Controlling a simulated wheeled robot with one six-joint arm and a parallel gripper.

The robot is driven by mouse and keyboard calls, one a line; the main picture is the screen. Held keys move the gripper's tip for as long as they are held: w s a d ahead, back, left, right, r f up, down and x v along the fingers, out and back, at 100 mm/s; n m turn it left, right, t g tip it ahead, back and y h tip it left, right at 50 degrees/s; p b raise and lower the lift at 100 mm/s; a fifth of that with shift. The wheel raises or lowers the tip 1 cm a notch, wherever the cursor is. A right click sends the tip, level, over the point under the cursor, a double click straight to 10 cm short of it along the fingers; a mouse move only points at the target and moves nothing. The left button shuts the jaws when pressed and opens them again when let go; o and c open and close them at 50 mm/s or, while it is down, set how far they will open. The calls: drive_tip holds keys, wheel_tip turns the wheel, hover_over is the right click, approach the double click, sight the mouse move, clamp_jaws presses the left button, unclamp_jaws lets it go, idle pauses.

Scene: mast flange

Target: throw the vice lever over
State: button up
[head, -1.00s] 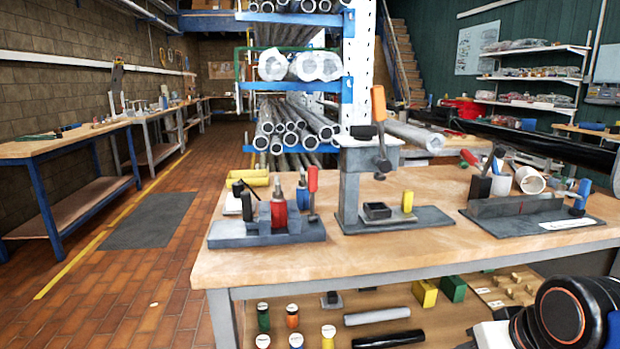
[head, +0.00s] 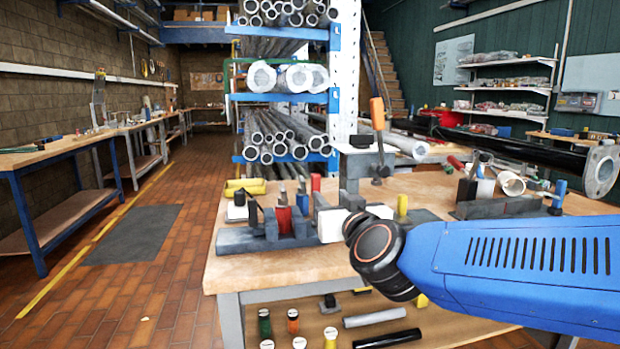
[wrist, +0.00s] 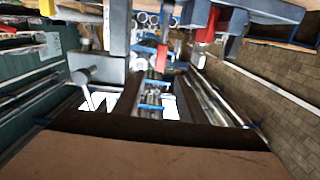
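A red-handled lever (head: 316,183) stands upright at the right end of a low grey fixture (head: 235,240), likely the vice. A red handle also shows in the upside-down wrist view (wrist: 210,24). A second lever, orange-handled (head: 377,113), stands upright on a grey stand (head: 362,162). No label shows which is the vice lever. My gripper (head: 336,197) is between the fixture and the stand, its body partly hiding both. In the wrist view its dark fingers (wrist: 158,88) are apart with nothing between them. I see no contact with either lever.
A yellow bottle (head: 402,205) stands right of the stand. A black pole with a flange (head: 601,170) extends over the bench's right side. A pipe rack (head: 290,130) stands behind. The bench's front left corner (head: 225,275) is bare.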

drive_tip(key=x, duration=1.7)
drive_tip(key=shift+w+r, duration=0.25)
drive_tip(key=shift+r, duration=0.05)
drive_tip(key=shift+a, duration=0.1)
clamp_jaws()
